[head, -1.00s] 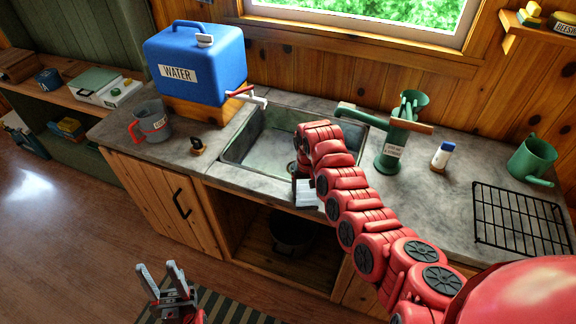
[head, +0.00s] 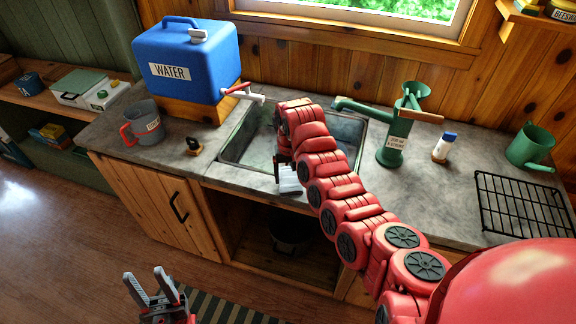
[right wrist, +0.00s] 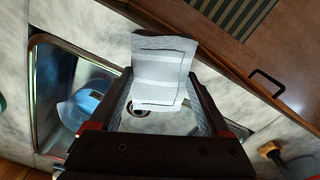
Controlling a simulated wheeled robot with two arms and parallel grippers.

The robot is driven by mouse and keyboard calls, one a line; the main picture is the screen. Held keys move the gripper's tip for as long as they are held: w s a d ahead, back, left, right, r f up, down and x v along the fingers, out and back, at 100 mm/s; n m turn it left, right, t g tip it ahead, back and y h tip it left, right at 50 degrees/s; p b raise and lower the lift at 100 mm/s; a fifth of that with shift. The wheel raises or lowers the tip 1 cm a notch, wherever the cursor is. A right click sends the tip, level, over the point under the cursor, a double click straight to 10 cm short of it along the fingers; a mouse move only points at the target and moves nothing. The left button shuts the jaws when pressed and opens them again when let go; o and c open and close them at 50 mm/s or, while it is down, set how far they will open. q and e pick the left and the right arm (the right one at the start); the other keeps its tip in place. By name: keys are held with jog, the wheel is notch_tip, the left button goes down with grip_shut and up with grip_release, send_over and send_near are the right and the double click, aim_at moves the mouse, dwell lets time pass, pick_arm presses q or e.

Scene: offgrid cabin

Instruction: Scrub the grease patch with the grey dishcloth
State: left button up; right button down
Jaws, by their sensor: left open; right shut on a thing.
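The grey dishcloth (head: 289,180), pale and folded, hangs from my right gripper (head: 283,165) at the front edge of the sink in the head view. In the right wrist view, the dishcloth (right wrist: 162,65) is between the fingers of my right gripper (right wrist: 163,95), which is shut on it. Whether the cloth touches the counter is not clear. I cannot make out a grease patch; my right arm hides part of the sink and counter. My left gripper (head: 147,276) is open and empty, low in front of the cabinets.
The metal sink (head: 240,138) has a blue item (right wrist: 88,105) in it.

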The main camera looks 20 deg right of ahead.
jog(key=shift+r, duration=0.55)
jog(key=shift+w+a+r, duration=0.1)
jog(key=shift+w+r, duration=0.15)
jog(key=shift+r, duration=0.8)
jog(key=shift+s+r, duration=0.15)
jog(key=shift+r, duration=0.65)
